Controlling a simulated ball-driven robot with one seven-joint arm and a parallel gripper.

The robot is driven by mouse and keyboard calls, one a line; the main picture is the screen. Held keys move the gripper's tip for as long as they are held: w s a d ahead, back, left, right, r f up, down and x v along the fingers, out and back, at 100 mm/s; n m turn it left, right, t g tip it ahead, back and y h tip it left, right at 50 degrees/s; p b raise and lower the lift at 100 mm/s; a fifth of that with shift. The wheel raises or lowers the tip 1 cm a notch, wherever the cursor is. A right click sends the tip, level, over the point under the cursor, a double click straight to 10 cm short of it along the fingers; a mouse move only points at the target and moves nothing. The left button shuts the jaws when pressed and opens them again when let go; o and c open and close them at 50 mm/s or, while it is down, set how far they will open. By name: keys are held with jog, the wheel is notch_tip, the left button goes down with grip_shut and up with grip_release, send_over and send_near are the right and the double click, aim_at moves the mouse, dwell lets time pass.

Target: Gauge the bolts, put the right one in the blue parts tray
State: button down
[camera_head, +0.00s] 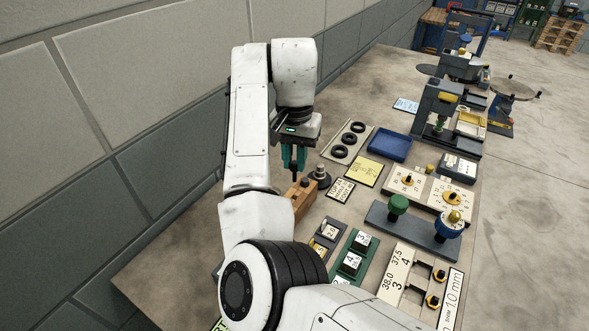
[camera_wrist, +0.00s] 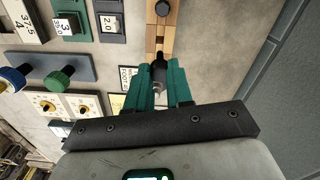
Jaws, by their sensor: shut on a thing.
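My gripper (camera_head: 294,166) points down over the wooden block (camera_head: 303,198), its teal fingers shut on a dark bolt. In the wrist view the fingers (camera_wrist: 159,88) close around this dark bolt (camera_wrist: 158,72), near the end of the wooden block (camera_wrist: 151,40). I cannot tell whether the bolt is clear of the block. Another dark bolt head (camera_wrist: 162,8) shows in the block. The blue parts tray (camera_head: 390,147) lies to the right of my gripper and looks empty. Cream gauge pieces marked 38.0 and 37.5 (camera_head: 393,274) lie at the front right.
A yellow card (camera_head: 363,172), a rack of black rings (camera_head: 347,141), a green holder (camera_head: 354,256) and a bar with green and blue knobs (camera_head: 415,228) crowd the bench. A grey block wall runs along the left.

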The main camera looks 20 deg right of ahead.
aim_at(295, 163)
jog(key=shift+r+p, duration=4.05)
jog(key=shift+p, duration=0.25)
